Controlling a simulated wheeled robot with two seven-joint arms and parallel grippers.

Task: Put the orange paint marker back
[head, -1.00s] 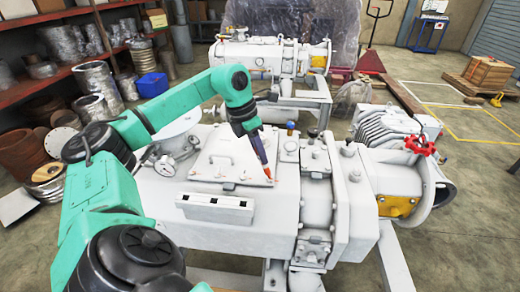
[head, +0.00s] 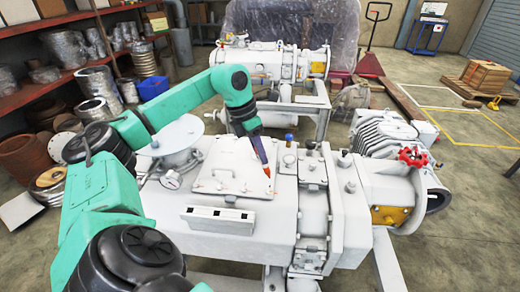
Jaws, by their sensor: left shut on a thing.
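My left gripper (head: 254,131) reaches in from the left and is shut on the orange paint marker (head: 263,158). The marker hangs tilted, tip down, with its orange end over the right edge of the square lid plate on the white pump. I cannot tell whether the tip touches the surface. A white rack (head: 218,217) with dark square slots sits on the pump in front of the lid, below and left of the marker. My right gripper is out of view.
The white screw pump (head: 260,240) fills the middle, with a blue-capped fitting (head: 289,139) close right of the marker and a red valve wheel (head: 412,157) farther right. A second pump (head: 270,62) stands behind. Open floor lies at the right.

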